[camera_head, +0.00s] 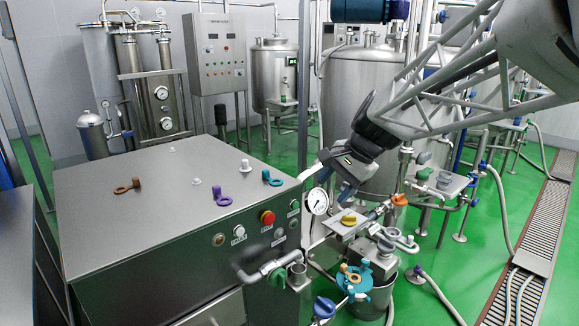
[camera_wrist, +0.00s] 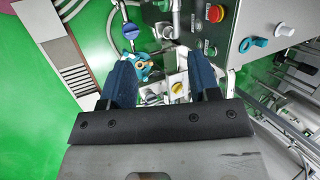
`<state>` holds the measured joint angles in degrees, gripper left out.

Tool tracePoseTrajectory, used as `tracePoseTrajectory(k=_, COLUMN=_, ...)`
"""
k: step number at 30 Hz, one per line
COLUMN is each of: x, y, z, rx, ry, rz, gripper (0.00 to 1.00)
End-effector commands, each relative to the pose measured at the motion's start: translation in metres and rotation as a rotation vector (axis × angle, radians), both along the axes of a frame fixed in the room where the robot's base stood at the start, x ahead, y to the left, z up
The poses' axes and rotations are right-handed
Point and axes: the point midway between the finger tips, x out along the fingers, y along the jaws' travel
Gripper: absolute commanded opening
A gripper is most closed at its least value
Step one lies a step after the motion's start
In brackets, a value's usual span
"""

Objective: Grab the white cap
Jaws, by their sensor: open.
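A white cap (camera_head: 245,165) stands on the top of the steel cabinet (camera_head: 120,215), near its back right edge. It also shows at the upper right of the wrist view (camera_wrist: 286,29), beside a blue ring-handled piece (camera_wrist: 253,43). My gripper (camera_head: 335,182) is off the cabinet's right side, to the right of the cap and apart from it. In the wrist view its two blue fingers (camera_wrist: 163,70) are spread, with nothing held between them. The cap lies outside the fingers, beyond the right one.
On the cabinet top are a blue ring piece (camera_head: 271,178), a purple one (camera_head: 221,196) and a brown one (camera_head: 127,186). A pressure gauge (camera_head: 317,201), a yellow-handled valve (camera_head: 348,220) and a blue-lidded vessel (camera_head: 355,278) crowd the space below my gripper.

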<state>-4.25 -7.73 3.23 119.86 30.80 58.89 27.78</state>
Motion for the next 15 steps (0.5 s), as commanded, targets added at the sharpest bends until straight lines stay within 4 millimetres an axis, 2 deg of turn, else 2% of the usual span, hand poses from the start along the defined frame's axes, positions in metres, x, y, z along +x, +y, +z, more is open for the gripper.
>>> tracePoseTrajectory(k=1, x=0.014, y=0.006, z=-0.001, rx=0.021, ry=0.015, rz=-0.018, gripper=0.56)
tracePoseTrajectory(k=15, x=0.125, y=0.063, z=-0.003, rx=0.223, ry=0.169, rz=-0.204, gripper=0.56)
